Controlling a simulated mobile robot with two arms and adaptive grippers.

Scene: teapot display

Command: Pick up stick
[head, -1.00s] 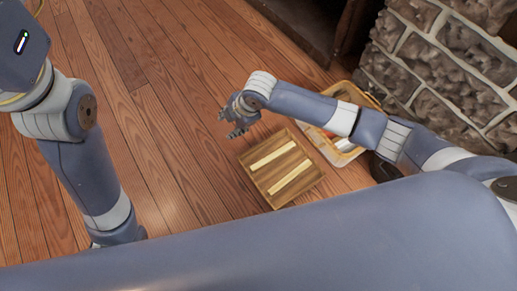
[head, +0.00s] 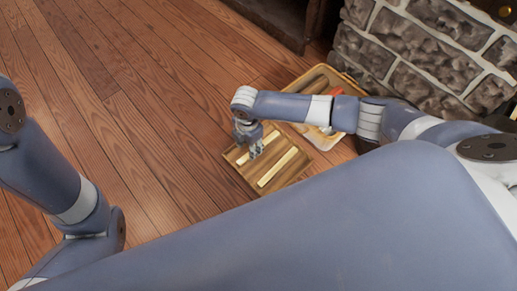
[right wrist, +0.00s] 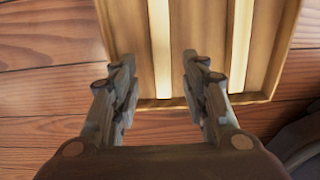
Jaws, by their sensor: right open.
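Two pale, light-wood sticks lie side by side in a shallow square wooden tray (head: 238,171) on the floor. One stick (head: 278,167) is clear in the head view; the other stick (head: 271,138) is partly hidden behind my right gripper (head: 254,151). My right gripper is open and empty, pointing down over the tray. In the right wrist view, its open fingers (right wrist: 160,72) stand on either side of one stick (right wrist: 160,45), apart from it. The second stick (right wrist: 240,45) lies to the right of the fingers. My left gripper is outside the view.
A tan basket (head: 339,72) with several items stands just behind the tray, partly hidden by my right arm. A stone wall (head: 415,55) rises at the back right. The wooden floor (head: 130,120) to the left is clear.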

